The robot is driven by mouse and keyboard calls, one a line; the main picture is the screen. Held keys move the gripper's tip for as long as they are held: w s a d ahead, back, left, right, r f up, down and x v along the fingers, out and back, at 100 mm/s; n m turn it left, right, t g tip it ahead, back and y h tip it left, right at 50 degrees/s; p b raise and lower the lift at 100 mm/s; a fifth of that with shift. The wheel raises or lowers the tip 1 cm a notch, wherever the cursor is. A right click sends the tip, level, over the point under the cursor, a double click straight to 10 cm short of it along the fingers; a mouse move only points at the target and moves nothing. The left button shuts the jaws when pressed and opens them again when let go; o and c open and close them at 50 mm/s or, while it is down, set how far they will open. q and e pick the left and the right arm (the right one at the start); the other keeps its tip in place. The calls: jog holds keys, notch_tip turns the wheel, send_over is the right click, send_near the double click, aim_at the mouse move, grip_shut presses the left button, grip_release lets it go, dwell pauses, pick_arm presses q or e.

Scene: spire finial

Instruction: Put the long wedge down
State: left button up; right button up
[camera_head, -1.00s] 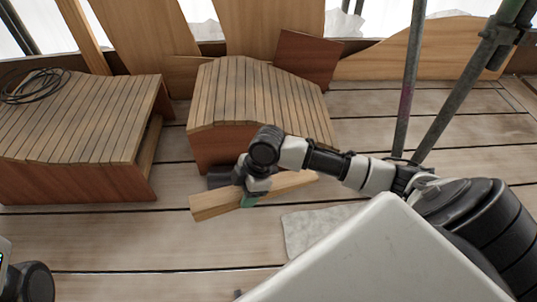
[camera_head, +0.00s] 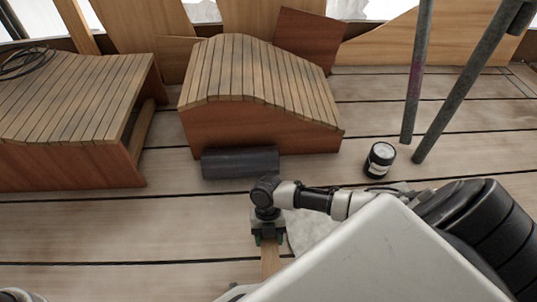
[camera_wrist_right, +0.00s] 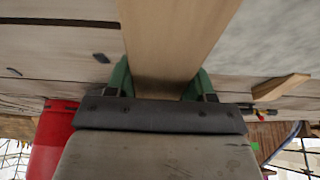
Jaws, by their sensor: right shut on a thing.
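The long wedge (camera_head: 270,262) is a pale, straight wooden piece. My right gripper (camera_head: 269,240) is shut on it, out over the plank floor. In the head view only a short part shows below the fingers; my own body hides the rest. In the right wrist view the wedge (camera_wrist_right: 172,40) runs from between the green fingers (camera_wrist_right: 160,82) up past the top edge. I cannot tell whether it touches the floor. My left gripper does not show.
A slatted, curved-top wooden unit (camera_head: 255,130) stands ahead, with a dark grey block (camera_head: 240,163) at its front. A black can with a white top (camera_head: 380,160) and two metal poles (camera_head: 417,80) stand right. A grey mat (camera_head: 310,230) lies beside the gripper. Floor at left is open.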

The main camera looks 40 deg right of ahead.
notch_tip(320, 180, down, 6)
jog(key=b, duration=0.3)
jog(key=shift+r+b, duration=0.15)
jog(key=shift+b, duration=0.2)
jog(key=shift+r, duration=0.1)
jog(key=o, duration=1.1)
jog(key=shift+c, duration=0.2)
